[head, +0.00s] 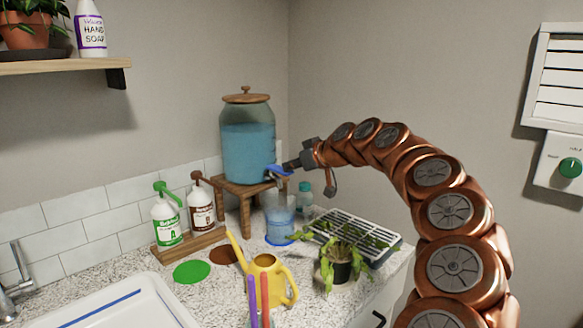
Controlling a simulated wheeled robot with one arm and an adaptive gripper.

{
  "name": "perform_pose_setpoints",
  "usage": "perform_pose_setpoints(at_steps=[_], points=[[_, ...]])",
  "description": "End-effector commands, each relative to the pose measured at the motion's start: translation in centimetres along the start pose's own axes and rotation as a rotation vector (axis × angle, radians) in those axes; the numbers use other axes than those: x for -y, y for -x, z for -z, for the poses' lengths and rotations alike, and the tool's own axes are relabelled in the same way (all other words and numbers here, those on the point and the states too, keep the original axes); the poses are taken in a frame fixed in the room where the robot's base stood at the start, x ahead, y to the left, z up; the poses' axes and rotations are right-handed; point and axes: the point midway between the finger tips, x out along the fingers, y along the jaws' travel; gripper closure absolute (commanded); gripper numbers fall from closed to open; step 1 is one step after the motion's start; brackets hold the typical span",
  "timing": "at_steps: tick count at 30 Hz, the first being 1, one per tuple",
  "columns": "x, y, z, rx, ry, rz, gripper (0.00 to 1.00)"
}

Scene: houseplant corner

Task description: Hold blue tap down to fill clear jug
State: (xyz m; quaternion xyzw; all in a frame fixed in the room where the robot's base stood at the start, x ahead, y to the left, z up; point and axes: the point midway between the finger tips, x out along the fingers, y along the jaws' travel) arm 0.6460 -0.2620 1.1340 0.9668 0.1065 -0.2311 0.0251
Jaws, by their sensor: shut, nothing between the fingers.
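A glass dispenser (248,147) with blue liquid and a wooden lid stands on a wooden stand (244,190) on the counter. Its blue tap (277,170) sticks out at the lower right. The clear jug (280,222) stands upright on the counter below the tap. It looks bluish, strongest near its base; I cannot tell its exact liquid level. My gripper (290,165) is shut and empty, its tips at the tap from the right. I cannot tell whether they touch the tap, and they hide part of it.
A teal-capped bottle (305,192), a grated tray (385,241) and a potted plant (341,267) stand right of the jug. A yellow watering can (266,279) is in front. Green (167,221) and brown (202,209) pump bottles stand left. A sink (120,308) is front left.

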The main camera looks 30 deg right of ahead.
Motion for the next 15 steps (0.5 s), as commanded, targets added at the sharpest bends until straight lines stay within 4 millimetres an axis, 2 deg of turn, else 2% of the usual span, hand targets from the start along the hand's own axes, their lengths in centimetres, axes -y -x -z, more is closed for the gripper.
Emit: perform_pose_setpoints(at_steps=[8, 15], points=[[-0.1, 2.1, 3.8, -0.001, 0.002, -0.004, 1.0], [-0.1, 6.9, 4.5, -0.004, 0.001, -0.004, 1.0]])
